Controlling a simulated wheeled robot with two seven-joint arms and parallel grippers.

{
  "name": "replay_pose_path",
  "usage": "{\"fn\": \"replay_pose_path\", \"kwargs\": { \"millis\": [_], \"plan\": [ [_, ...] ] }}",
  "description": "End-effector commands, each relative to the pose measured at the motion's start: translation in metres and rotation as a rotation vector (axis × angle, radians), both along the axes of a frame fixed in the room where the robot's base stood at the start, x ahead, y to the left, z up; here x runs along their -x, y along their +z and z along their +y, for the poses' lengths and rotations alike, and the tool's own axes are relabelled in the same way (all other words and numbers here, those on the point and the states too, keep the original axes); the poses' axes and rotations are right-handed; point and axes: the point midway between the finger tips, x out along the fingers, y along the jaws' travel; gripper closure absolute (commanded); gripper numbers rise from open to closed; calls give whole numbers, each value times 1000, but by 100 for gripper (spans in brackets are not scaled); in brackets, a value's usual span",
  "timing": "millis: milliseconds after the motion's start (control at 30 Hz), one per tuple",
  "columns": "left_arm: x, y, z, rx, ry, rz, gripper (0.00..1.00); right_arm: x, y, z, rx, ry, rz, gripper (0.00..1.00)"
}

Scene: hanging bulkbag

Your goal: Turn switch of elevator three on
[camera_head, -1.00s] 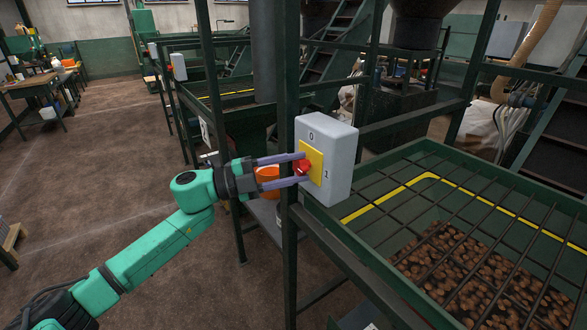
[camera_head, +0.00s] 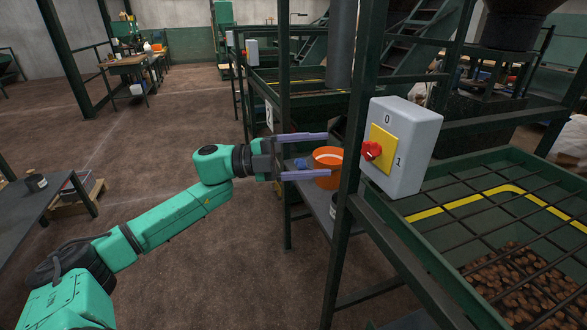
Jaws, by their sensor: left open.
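The switch box (camera_head: 409,145) is a light grey box on a dark green post. It has a yellow plate (camera_head: 382,140) with a red knob (camera_head: 371,150), a "0" above and a "1" to the right. I cannot tell clearly which mark the knob points at. My left gripper (camera_head: 329,155) is open and empty, left of the knob and apart from it. Its two fingers point right toward the post. My right gripper is out of view.
The green post (camera_head: 349,200) stands between my left gripper and the box. An orange bucket (camera_head: 328,158) is behind the fingers. A barred green hopper (camera_head: 480,200) is at right. Other grey switch boxes (camera_head: 252,52) stand farther back. A dark table (camera_head: 40,200) is at left.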

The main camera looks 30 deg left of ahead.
Motion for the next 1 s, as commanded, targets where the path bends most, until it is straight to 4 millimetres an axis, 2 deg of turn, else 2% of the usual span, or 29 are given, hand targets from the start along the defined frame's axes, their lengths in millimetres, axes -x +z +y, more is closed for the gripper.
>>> {"fn": "replay_pose_path", "kwargs": {
  "millis": [33, 200, 300, 767, 900, 967, 1000],
  "plan": [
    [5, -11, 11, -3, 3, 7, 22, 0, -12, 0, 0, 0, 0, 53],
    [20, -10, 37, 1, 1, 4, 22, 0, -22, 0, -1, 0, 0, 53],
    [24, -8, 45, 1, 1, 3, 22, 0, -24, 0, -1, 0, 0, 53],
    [26, -6, 47, 1, 0, 0, 22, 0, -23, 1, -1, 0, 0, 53],
    [20, -11, 54, 20, 29, 11, 22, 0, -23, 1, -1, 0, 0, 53],
    [9, -23, 71, 62, 94, 36, 22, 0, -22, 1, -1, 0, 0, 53],
    [-2, -37, 87, 102, 161, 64, 22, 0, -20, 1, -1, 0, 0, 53]
  ]
}}
